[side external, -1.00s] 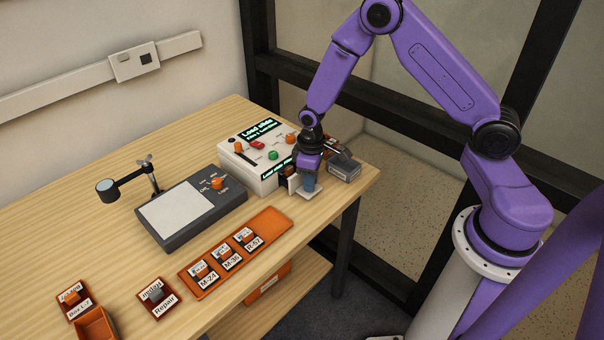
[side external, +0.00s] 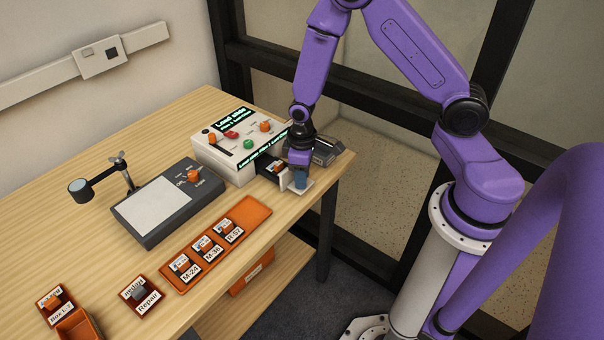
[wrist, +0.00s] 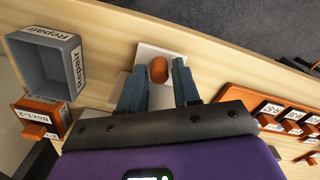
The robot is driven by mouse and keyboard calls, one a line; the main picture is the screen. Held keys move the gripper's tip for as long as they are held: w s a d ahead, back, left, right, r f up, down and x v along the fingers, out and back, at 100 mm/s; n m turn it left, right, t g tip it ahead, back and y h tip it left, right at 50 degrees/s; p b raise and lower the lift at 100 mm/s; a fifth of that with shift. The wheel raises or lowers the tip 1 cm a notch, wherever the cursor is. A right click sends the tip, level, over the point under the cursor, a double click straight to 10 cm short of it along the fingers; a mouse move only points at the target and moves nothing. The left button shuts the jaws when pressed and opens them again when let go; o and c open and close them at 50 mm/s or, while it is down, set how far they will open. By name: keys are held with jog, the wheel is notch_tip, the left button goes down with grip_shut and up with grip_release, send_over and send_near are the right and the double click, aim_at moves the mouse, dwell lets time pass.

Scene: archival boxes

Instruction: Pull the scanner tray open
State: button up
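The scanner (side external: 215,155) is a white box with coloured knobs and green-lit "Load slide" signs at the back of the table. Its dark tray (side external: 262,161) stands out from the front, with a small orange-knobbed slide on it. A white plate (side external: 301,188) lies at the tray's outer end and also shows in the wrist view (wrist: 147,53). My gripper (side external: 299,182) is at this plate, pointing down. In the wrist view its blue fingers (wrist: 160,80) stand on either side of an orange handle (wrist: 158,68) and appear shut on it. The fingers hide the handle in the side view.
A grey Repair bin (wrist: 45,65) and an orange box (wrist: 40,117) stand beside the tray. An orange slide rack (side external: 255,212) lies on the other side, near the table edge. A light panel (side external: 165,205) with a magnifier stands farther left.

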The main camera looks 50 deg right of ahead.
notch_tip(320, 180, up, 18)
jog(key=shift+f, duration=0.25)
dwell(0.6)
jog(key=s+a+r+n, duration=0.2)
jog(key=s+n, duration=0.1)
jog(key=s, duration=0.8)
jog(key=s+a+r+n, duration=0.1)
jog(key=s+n, duration=0.3)
jog(key=s, duration=0.7)
jog(key=shift+s+a+r, duration=0.35)
jog(key=shift+s+r, duration=0.05)
jog(key=shift+r, duration=0.25)
jog(key=shift+o, duration=1.3)
